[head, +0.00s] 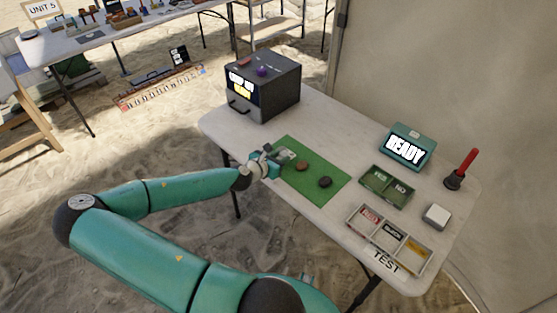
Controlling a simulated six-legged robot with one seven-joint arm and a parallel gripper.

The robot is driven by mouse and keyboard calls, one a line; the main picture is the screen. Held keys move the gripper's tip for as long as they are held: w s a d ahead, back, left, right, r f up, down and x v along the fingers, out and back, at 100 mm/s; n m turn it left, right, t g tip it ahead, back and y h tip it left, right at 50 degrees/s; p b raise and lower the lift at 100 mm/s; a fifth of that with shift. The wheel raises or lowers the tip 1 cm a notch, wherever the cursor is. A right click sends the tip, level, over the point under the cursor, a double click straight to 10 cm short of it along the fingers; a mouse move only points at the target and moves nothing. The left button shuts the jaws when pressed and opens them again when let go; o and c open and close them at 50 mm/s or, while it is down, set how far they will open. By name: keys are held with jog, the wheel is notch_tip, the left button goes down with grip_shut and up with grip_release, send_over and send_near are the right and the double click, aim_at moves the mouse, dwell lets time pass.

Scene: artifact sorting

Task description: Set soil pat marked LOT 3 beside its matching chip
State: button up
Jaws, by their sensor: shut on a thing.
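My gripper (278,157) is low over the left edge of a green mat (312,191) on the table. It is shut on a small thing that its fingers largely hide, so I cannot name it. A brown round soil pat (302,165) lies on the mat just right of the gripper. A darker pat (325,182) lies further right on the mat. I can read no lot mark on either pat. A green tray (371,190) with two labelled compartments stands right of the mat; its labels are too small to read surely. I cannot make out a LOT 3 chip.
A dark box (284,92) with a lit panel stands at the table's back left. A teal READY device (406,147), a red-handled tool (462,168) and a white block (436,216) stand at right. A three-compartment tray (388,241) is near the front edge.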

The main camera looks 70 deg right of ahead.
jog(key=shift+w+d+f, duration=0.1)
jog(key=shift+w+f, duration=0.1)
jog(key=shift+f, duration=0.9)
jog(key=shift+w+f, duration=0.15)
jog(key=shift+f, duration=0.3)
jog(key=o, duration=1)
jog(key=shift+o, duration=0.2)
jog(key=v, duration=1.2)
